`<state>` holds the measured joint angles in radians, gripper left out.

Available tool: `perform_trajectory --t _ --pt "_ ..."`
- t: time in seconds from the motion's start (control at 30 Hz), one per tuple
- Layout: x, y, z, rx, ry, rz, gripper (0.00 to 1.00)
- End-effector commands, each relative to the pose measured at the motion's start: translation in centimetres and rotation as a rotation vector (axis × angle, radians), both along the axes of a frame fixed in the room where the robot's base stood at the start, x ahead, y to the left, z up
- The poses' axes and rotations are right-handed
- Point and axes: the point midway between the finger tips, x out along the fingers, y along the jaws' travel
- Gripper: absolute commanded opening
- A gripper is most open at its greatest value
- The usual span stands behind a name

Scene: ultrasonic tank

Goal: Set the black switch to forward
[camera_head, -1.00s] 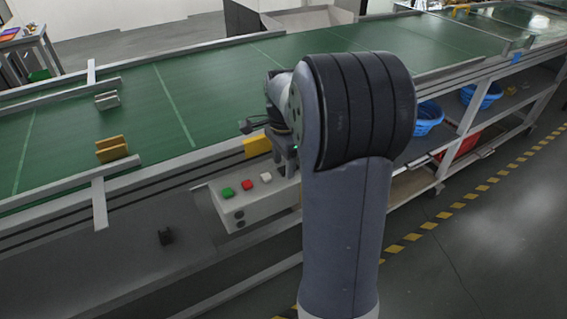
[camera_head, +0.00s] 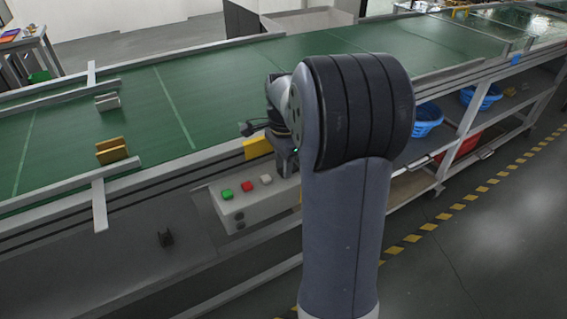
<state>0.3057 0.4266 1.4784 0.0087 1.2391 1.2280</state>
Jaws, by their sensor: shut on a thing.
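The control box (camera_head: 254,208) is a pale grey box on the side of the conveyor frame. Its top carries a green button (camera_head: 227,194), a red button (camera_head: 247,187) and a white button (camera_head: 266,180) in a row. My gripper (camera_head: 288,166) points down at the right end of this row, just beyond the white button. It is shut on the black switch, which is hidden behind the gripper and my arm. The direction the switch points cannot be seen.
A green conveyor belt (camera_head: 215,95) runs behind the box, with low metal rails along it. Blue baskets (camera_head: 427,118) sit on a shelf at right. The floor at right is clear.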

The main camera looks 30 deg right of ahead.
Motion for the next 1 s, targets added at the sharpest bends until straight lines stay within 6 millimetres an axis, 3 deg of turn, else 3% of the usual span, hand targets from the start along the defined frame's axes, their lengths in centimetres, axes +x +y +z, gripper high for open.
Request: perform_trajectory --t 0.43,0.87,0.9,1.0 --pt "-0.04 -0.84 0.54 0.247 0.013 -0.003 0.03" --pt "-0.01 -0.88 0.2 0.287 0.012 0.0 0.03" --pt "0.0 -0.88 0.2 0.287 0.012 0.0 0.26" --pt "0.0 -0.88 0.21 0.287 0.011 0.0 0.34"
